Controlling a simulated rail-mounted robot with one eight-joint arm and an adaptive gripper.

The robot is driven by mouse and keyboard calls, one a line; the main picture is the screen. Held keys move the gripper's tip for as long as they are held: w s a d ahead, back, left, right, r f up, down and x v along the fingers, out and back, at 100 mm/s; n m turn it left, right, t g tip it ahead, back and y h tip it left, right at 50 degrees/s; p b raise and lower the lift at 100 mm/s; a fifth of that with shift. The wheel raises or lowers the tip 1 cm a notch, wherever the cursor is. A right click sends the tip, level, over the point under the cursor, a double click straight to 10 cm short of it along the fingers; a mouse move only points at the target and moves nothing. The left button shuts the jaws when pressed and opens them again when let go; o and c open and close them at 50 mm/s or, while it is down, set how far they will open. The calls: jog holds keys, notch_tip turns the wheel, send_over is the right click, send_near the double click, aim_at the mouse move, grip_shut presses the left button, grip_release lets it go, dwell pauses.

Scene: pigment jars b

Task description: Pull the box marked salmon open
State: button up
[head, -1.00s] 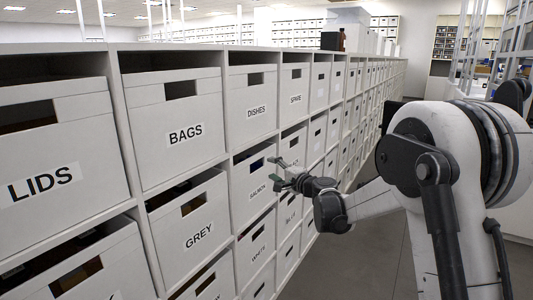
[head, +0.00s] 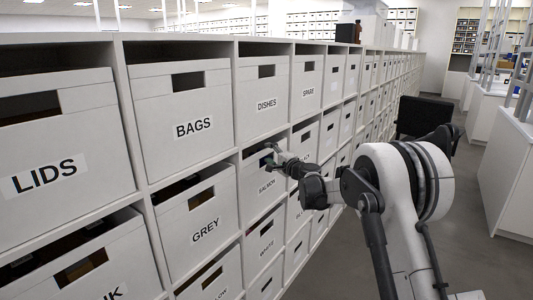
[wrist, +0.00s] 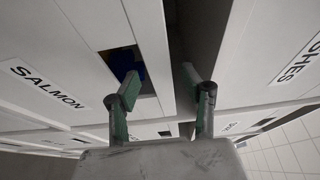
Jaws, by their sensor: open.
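The box marked SALMON (head: 252,190) is a white box in the shelf, right of the GREY box and under DISHES. In the wrist view its front (wrist: 60,60) is turned sideways, with the label at left and a dark handle hole showing something blue inside. My gripper (head: 270,156) is at the top of this front. In the wrist view its open fingers (wrist: 160,80) stand apart: one at the handle hole, the other by the dark gap above the box's top edge. The strip between hole and edge lies between them. I cannot tell whether they touch it.
Other white labelled boxes fill the shelf: LIDS (head: 60,130), BAGS (head: 180,150), GREY (head: 195,215) and DISHES (head: 262,90). The shelf divider above SALMON is close to my gripper. The aisle floor (head: 470,240) at right is clear, with white counters (head: 510,170) beyond.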

jog(key=shift+x, duration=1.35)
grip_shut()
